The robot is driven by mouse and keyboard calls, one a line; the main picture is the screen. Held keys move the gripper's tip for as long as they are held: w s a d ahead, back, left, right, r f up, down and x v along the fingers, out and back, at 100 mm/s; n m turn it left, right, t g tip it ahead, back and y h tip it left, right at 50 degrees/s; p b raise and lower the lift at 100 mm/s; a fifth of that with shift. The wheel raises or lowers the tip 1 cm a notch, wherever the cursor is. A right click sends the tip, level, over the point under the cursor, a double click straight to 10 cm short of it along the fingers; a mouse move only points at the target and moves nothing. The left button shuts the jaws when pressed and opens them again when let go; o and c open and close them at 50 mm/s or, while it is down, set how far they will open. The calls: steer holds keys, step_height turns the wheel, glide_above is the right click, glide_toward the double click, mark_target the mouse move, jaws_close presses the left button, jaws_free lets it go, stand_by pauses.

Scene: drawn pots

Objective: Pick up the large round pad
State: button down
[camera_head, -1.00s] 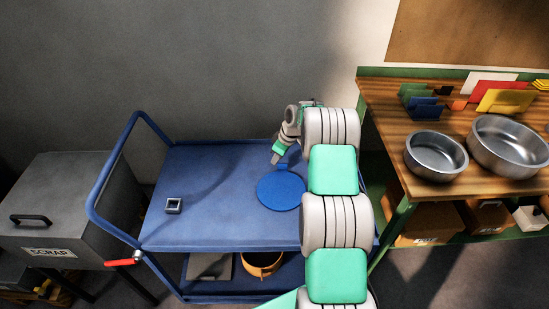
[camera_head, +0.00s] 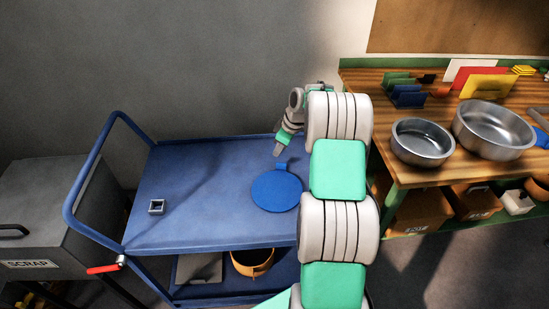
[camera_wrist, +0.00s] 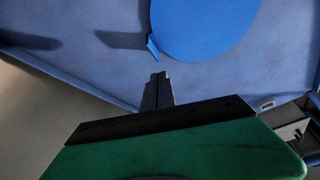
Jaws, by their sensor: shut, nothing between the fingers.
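The large round pad is a flat blue disc (camera_head: 276,192) with a small tab at its back edge, lying on the blue cart top. In the wrist view the pad (camera_wrist: 205,25) is at the top, partly cut off by the frame, with its tab (camera_wrist: 153,46) standing up at the lower left. My gripper (camera_head: 277,153) is behind the pad near the tab, pointing down. In the wrist view its fingers (camera_wrist: 158,80) are together and empty, a little short of the tab and apart from it.
The blue cart (camera_head: 200,225) has a small square metal piece (camera_head: 157,207) at left; its top is otherwise clear. A wooden bench (camera_head: 400,178) with two metal bowls (camera_head: 422,142) stands at right. A grey scrap bin (camera_head: 40,215) stands at left.

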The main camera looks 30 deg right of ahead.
steer(key=c, duration=2.1)
jaws_free()
steer(key=v, duration=0.2)
steer(key=shift+s+d+r, duration=0.15)
steer(key=shift+r, duration=0.05)
steer(key=o, duration=0.3)
steer(key=shift+m, duration=0.5)
steer(key=d+f+b, duration=0.1)
steer(key=s+d+f+b, duration=0.1)
steer(key=d+f+b, duration=0.1)
steer(key=s+d+f+b, duration=0.1)
steer(key=shift+s+d+f, duration=0.2)
steer(key=shift+d+f, duration=0.05)
steer(key=shift+f, duration=0.05)
steer(key=shift+o, duration=0.8)
steer(key=shift+w+d+f+n+t+b, duration=0.1)
steer(key=shift+d+n+t+b, duration=0.2)
steer(key=shift+d+b, duration=0.75)
steer(key=shift+o, duration=0.6)
steer(key=a+r+n, duration=0.1)
steer(key=r, duration=0.1)
steer(key=a+r+n+y+p, duration=0.1)
steer(key=a+r+n, duration=0.1)
steer(key=shift+n+g, duration=0.3)
steer(key=shift+g, duration=0.1)
steer(key=x, duration=0.8)
steer(key=shift+w+a+r+p, duration=0.1)
steer(key=shift+a+r+p, duration=0.1)
steer(key=shift+a+p, duration=0.15)
